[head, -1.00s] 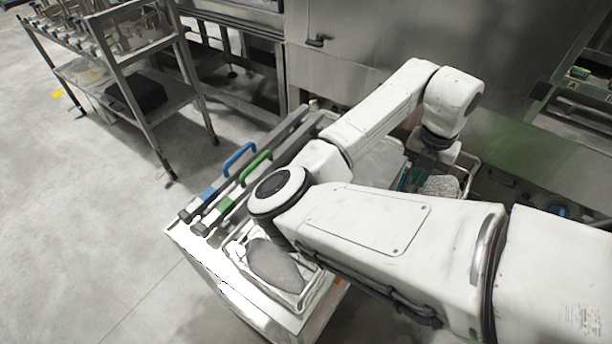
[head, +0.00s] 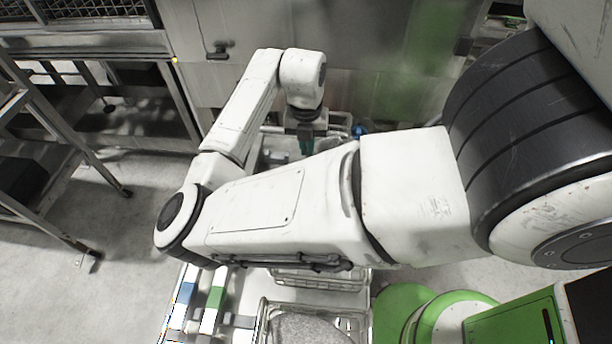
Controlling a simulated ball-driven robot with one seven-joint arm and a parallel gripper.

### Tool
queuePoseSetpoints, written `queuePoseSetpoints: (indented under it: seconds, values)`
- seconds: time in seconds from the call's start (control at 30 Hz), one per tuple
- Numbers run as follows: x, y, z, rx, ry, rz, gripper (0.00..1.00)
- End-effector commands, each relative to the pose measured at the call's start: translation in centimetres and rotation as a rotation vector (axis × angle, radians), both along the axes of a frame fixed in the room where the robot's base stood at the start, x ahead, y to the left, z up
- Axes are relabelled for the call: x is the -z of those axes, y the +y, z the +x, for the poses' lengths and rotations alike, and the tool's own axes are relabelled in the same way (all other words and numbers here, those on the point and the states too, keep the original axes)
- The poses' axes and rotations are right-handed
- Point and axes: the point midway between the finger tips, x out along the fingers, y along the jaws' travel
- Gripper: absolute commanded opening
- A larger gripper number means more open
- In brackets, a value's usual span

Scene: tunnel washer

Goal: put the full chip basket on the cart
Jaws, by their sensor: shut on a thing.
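My gripper (head: 306,143) is near the top centre in the head view, pointing down and shut. It is on the chip basket, whose wire rim (head: 343,122) shows just behind and right of the fingers. My forearm hides most of that basket and its contents. The pale cart (head: 243,302) is at the bottom centre, partly under my arm. A wire basket (head: 262,322) with a grey heap (head: 308,328) in it stands at the cart's near end. Another wire rack or basket (head: 318,282) shows behind it.
Blue-handled (head: 184,292) and green-handled (head: 215,298) tools lie at the cart's left side. A grey machine (head: 350,50) fills the back. A metal shelf (head: 60,150) stands at left. Green and white round equipment (head: 440,312) is at lower right. Floor at left is clear.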

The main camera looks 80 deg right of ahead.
Motion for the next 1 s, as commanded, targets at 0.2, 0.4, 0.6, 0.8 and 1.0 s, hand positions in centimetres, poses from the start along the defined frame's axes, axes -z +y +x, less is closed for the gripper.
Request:
queuePoseSetpoints:
  seconds: [0.2,0.4,0.6,0.8,1.0]
  values:
    - [2.1,0.0,0.0,-0.002,0.001,0.000,0.00]
    - [4.0,0.0,0.0,-0.002,0.002,0.002,0.00]
    - [5.9,0.0,0.0,-0.001,0.000,-0.001,0.00]
    - [6.0,0.0,0.0,0.000,0.000,-0.001,0.00]
    - [6.2,0.0,0.0,0.000,-0.001,0.000,0.14]
